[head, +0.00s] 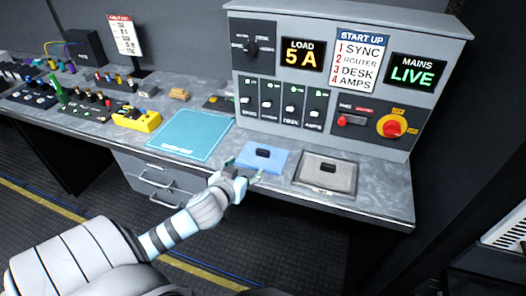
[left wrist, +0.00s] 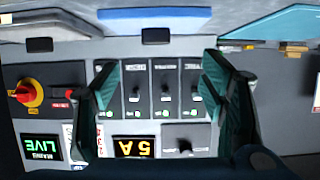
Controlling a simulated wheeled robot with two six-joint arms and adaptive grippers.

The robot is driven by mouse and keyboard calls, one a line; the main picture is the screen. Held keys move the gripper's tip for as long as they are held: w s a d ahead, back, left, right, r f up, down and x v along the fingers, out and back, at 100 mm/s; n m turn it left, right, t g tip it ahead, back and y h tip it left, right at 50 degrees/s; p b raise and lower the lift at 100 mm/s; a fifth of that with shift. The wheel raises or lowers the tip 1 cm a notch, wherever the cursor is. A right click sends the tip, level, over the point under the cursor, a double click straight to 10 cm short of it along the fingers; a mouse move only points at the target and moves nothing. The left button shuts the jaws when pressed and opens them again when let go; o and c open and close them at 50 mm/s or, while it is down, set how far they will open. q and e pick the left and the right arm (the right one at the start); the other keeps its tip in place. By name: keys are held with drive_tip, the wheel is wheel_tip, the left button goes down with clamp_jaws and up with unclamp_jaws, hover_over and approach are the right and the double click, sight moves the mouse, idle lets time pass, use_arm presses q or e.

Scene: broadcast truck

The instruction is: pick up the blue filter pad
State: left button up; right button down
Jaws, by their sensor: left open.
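The blue filter pad (head: 262,159) is a flat blue slab with a small black grip on top, lying on the grey worktop in front of the switch panel. In the left wrist view the pad (left wrist: 155,18) shows at the top, seen upside down, with its black grip pointing down the picture. My left gripper (head: 247,180) is open and empty at the worktop's front edge, just in front of and beside the pad. Its two green fingers (left wrist: 160,90) are spread wide, with panel switches showing between them. My right gripper is in neither view.
A grey pad with a black grip (head: 326,174) lies right of the blue one. A teal mat (head: 193,134) lies to the left, with a yellow box (head: 137,119) beyond it. The switch panel (head: 322,131) stands close behind the pads.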

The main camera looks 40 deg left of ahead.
sight(262, 151)
use_arm(q)
drive_tip(key=b+x, duration=0.1)
drive_tip(key=x, duration=0.3)
drive_tip(key=b+x, duration=0.1)
drive_tip(key=x, duration=0.4)
drive_tip(key=r+b+x, duration=0.1)
drive_tip(key=x, duration=0.4)
drive_tip(key=shift+w+d, duration=0.35)
drive_tip(key=shift+w, duration=0.05)
drive_tip(key=c, duration=1.2)
drive_tip(key=shift+r, duration=0.1)
drive_tip(key=shift+c, duration=0.2)
